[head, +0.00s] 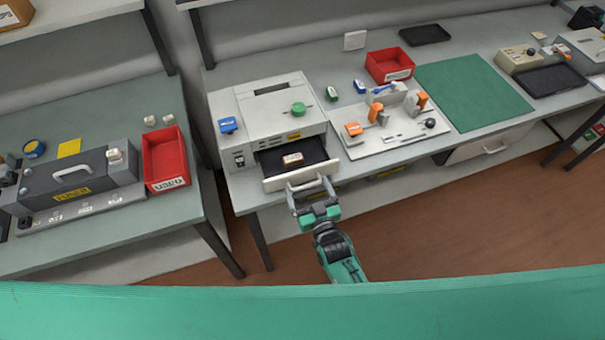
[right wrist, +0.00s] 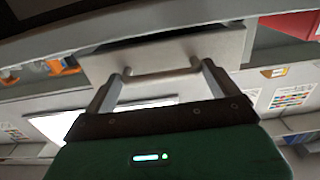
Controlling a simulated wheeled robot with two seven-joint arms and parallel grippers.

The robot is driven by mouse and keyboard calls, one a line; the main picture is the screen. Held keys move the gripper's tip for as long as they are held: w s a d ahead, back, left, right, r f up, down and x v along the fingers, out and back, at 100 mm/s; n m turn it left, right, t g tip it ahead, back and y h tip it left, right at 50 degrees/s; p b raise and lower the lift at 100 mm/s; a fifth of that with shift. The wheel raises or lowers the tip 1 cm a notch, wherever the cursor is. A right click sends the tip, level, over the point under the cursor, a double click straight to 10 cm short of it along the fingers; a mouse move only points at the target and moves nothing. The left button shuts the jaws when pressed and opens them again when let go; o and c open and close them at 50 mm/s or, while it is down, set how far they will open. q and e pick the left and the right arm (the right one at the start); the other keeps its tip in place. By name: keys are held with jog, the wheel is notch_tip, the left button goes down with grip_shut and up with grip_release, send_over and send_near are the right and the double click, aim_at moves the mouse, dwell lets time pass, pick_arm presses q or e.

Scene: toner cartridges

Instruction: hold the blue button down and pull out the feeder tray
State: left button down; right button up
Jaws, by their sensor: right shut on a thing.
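The feeder tray (head: 284,182) sticks out of the front of the grey-white machine (head: 235,103), and its dark inside shows. A small orange-brown piece with a pale label (head: 292,159) lies in it. The blue button (head: 228,125) is on the machine's top at the left, with nothing touching it. My right gripper (head: 308,186) is shut on the tray's handle. In the right wrist view the fingers (right wrist: 164,74) are at the two ends of the handle bar, against the tray's pale front (right wrist: 225,50). My left gripper is not in view.
A green knob (head: 298,109) is on the machine's top. To its right are a white fixture board (head: 385,143) with orange parts, a red bin (head: 390,66) and a green mat (head: 472,92). Another red bin (head: 165,160) is on the left table. The floor before the tray is clear.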

jog(key=shift+s+d, duration=0.15)
jog(key=shift+d, duration=0.1)
jog(key=o, duration=1.1)
jog(key=shift+b+v, duration=1.85)
jog(key=shift+v, duration=5.1)
